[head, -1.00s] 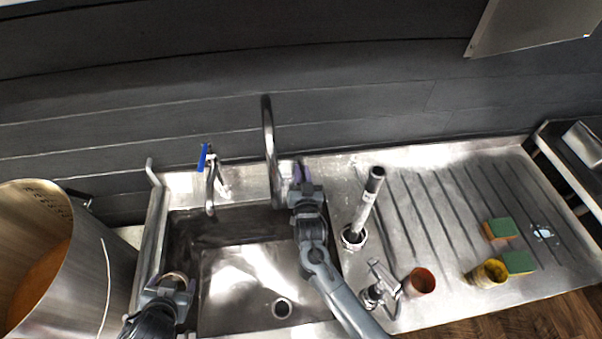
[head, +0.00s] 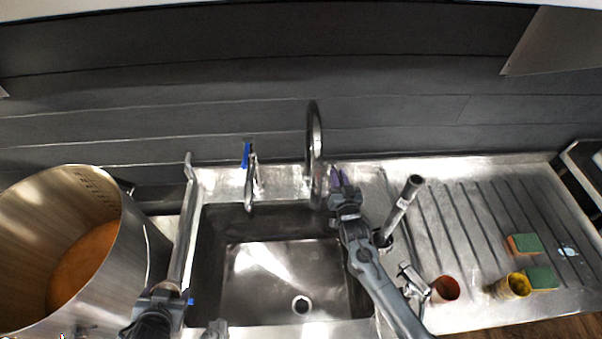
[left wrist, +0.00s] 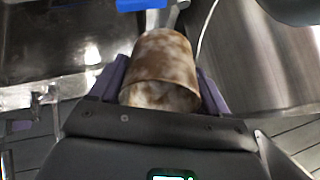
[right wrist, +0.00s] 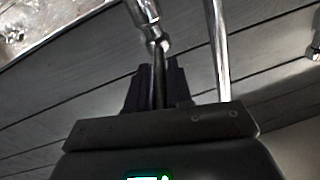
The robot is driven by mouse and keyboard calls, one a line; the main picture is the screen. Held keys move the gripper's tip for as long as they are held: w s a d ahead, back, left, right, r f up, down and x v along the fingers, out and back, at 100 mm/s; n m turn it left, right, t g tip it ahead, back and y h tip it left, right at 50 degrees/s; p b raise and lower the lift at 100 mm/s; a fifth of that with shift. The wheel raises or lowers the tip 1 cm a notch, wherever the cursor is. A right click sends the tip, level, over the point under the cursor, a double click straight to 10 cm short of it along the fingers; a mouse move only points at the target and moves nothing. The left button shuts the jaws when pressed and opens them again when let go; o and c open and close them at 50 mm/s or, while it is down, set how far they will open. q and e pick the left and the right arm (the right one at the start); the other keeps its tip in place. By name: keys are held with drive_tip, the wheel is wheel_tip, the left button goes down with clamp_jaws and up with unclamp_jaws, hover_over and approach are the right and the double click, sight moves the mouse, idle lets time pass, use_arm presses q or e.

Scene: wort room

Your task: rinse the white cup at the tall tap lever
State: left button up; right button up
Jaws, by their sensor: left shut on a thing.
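The white cup (left wrist: 162,70), heavily stained brown, is between the fingers of my left gripper (left wrist: 160,88), which is shut on it. In the head view my left gripper (head: 165,292) is by the sink's left rim, beside the big pot; the cup is barely visible there. The tall curved tap (head: 315,140) rises behind the sink (head: 222,240). My right gripper (head: 338,178) is just right of its base. In the right wrist view a thin metal rod, apparently the tap's lever (right wrist: 158,60), runs between my right gripper's fingers (right wrist: 158,80); firm contact is unclear.
A large steel pot (head: 140,250) of orange-brown liquid stands left of the sink. A shorter tap with a blue handle (head: 247,153) is at the back left. A red cup (head: 445,290), a yellow cup (head: 512,286) and two sponges (head: 524,243) are on the right drainboard.

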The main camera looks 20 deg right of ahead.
drive_tip(key=o, duration=0.3)
drive_tip(key=b+v, duration=0.1)
drive_tip(key=v, duration=1.1)
